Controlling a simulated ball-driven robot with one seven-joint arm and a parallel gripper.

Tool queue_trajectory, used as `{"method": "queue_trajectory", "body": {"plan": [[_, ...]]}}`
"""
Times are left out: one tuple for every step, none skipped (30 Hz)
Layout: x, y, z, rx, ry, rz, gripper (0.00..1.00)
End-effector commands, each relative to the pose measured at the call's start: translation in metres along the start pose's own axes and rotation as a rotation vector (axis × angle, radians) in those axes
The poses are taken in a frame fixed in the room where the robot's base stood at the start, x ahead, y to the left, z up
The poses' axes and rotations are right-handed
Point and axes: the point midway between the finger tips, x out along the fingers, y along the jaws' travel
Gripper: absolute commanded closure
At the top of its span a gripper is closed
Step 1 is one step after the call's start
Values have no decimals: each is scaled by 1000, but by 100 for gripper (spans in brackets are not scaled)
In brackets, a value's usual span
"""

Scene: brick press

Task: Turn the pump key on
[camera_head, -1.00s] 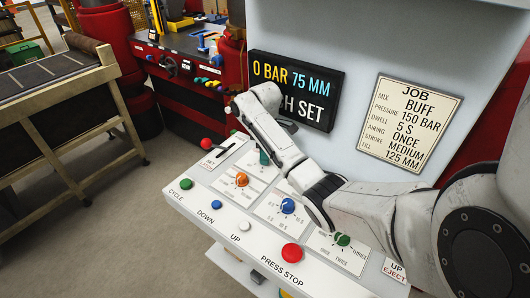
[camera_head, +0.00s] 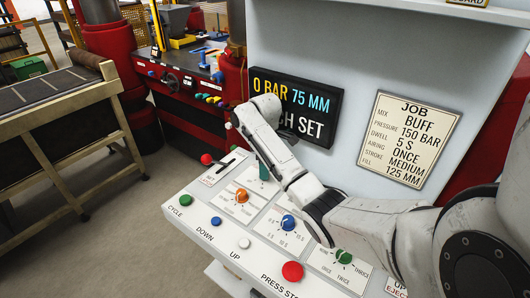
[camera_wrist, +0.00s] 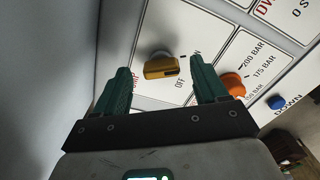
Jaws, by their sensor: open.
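The pump key is a yellow knob (camera_wrist: 161,68) on the white control panel in the wrist view. Its long side lies roughly across the picture, with the OFF label just below it and part of the ON label to its right. My gripper (camera_wrist: 160,80) is open, with one green finger on each side of the key and a gap to it on both sides. In the head view, only a bit of a green finger (camera_head: 264,172) shows over the panel's back left. The key is hidden there behind my arm.
An orange knob (camera_wrist: 233,84) stands close beside the right finger. A red-tipped lever (camera_head: 206,159), blue knob (camera_head: 288,223), green knob (camera_head: 343,257) and push buttons are on the panel. The display (camera_head: 295,105) reads 0 BAR, 75 MM.

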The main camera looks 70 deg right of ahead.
Motion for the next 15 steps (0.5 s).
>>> {"method": "queue_trajectory", "body": {"plan": [[-7,1,0,0,2,3,28],[-13,1,-1,-1,3,5,28],[-20,2,1,1,2,5,28],[-24,2,1,2,1,5,28],[-27,2,1,1,1,5,28],[-33,2,1,1,1,6,28],[-36,2,2,2,1,6,28],[-40,2,1,0,-1,5,28],[-43,2,1,1,0,7,28],[-46,3,0,0,3,8,28],[-49,3,0,1,4,10,28],[-52,4,0,0,5,10,28],[-55,4,0,1,5,11,28],[-57,3,0,-1,5,11,28],[-60,3,0,1,4,9,28]]}}
